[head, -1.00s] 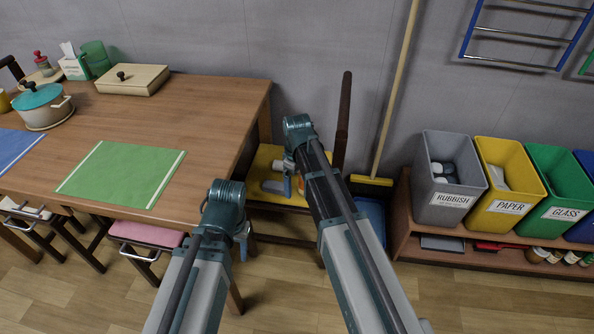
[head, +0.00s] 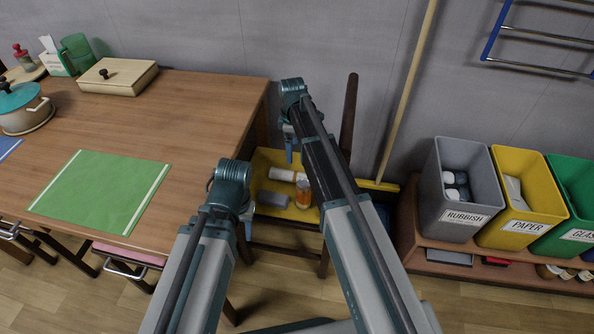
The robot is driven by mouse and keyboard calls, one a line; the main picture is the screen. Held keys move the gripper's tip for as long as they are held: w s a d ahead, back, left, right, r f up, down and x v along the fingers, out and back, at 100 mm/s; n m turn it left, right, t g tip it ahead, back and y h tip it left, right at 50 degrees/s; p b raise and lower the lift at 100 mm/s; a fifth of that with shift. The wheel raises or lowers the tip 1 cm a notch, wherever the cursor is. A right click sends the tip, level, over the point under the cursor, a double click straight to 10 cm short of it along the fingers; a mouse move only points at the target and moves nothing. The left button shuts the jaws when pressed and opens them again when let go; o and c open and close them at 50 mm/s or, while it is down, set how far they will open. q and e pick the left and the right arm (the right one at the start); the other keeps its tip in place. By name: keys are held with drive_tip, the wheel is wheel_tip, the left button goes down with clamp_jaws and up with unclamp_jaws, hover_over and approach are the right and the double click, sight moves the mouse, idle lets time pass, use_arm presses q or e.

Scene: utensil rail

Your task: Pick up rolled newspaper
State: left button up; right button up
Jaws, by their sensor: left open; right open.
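A yellow-topped stool (head: 262,166) stands between the table and the bins. On it lie a white roll (head: 282,174), which may be the rolled newspaper, a grey block-like item (head: 272,199) and an orange see-through jar (head: 303,193). I cannot tell for sure which is the newspaper. My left gripper (head: 248,226) is open, pointing down at the left edge of the stool, apart from the items. My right gripper (head: 289,152) is open above the back of the stool, over the white roll and not touching it. My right arm hides the stool's right part.
The wooden table (head: 205,100) with a green mat (head: 100,187), a box (head: 118,77) and a pot (head: 25,110) is at the left. Grey (head: 457,215), yellow (head: 523,205) and green bins stand on a low shelf at the right. A broom (head: 407,95) leans on the wall.

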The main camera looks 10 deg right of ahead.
sight(295, 174)
drive_tip(key=shift+f+b, duration=4.35)
drive_tip(key=shift+b, duration=0.05)
drive_tip(key=f+b, duration=0.5)
drive_tip(key=shift+s+d+f, duration=0.1)
drive_tip(key=shift+s+d, duration=0.05)
drive_tip(key=shift+d, duration=0.1)
clamp_jaws()
